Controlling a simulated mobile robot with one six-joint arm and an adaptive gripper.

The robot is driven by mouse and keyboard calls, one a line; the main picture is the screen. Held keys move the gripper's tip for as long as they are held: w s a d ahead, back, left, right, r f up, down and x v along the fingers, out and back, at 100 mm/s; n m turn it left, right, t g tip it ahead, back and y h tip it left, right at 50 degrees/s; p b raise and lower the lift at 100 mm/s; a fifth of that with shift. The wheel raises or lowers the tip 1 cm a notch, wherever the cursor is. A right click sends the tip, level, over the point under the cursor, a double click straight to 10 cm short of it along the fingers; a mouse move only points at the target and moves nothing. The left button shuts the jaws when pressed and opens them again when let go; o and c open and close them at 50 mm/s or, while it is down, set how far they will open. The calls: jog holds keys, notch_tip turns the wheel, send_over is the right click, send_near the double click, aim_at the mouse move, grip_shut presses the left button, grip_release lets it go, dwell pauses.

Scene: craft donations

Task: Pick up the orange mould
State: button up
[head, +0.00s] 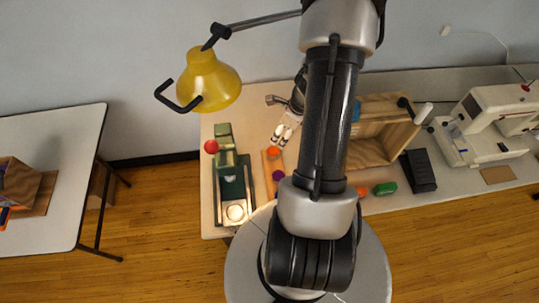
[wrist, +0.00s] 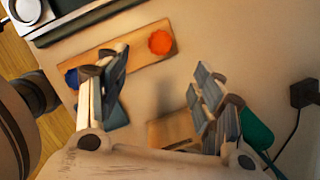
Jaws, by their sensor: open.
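A round orange piece, which looks like the orange mould (wrist: 161,42), lies on one end of a narrow wooden board (wrist: 140,66) in the wrist view. It also shows in the head view (head: 273,152), just below my gripper (head: 283,135). My gripper (wrist: 162,75) is open and empty in the wrist view. Its two fingers are spread wide, with the orange piece beyond the gap between them. A purple-blue round piece (head: 278,175) lies on the same board; the left finger partly covers it in the wrist view.
A green machine (head: 232,185) with a red knob stands left of the board. A wooden crate (head: 372,150), a green piece (head: 385,188), another orange piece (head: 361,191), a black pedal (head: 419,170) and a sewing machine (head: 480,125) are to the right. A yellow lamp (head: 210,78) hangs above.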

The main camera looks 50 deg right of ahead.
jog(key=b, duration=0.5)
send_over(273, 152)
jog(key=s, duration=0.1)
notch_tip(273, 152, down, 10)
jog(key=shift+s+r, duration=0.1)
jog(key=shift+s, duration=0.05)
jog(key=x, duration=0.1)
jog(key=b+x, duration=0.1)
jog(key=x, duration=0.1)
jog(key=b+x, duration=0.1)
jog(key=shift+s+d+f, duration=0.2)
jog(key=shift+s+f, duration=0.05)
jog(key=shift+w+f, duration=0.2)
jog(key=shift+f, duration=0.2)
jog(key=shift+c, duration=0.3)
jog(key=c, duration=1.2)
jog(key=shift+r, duration=0.15)
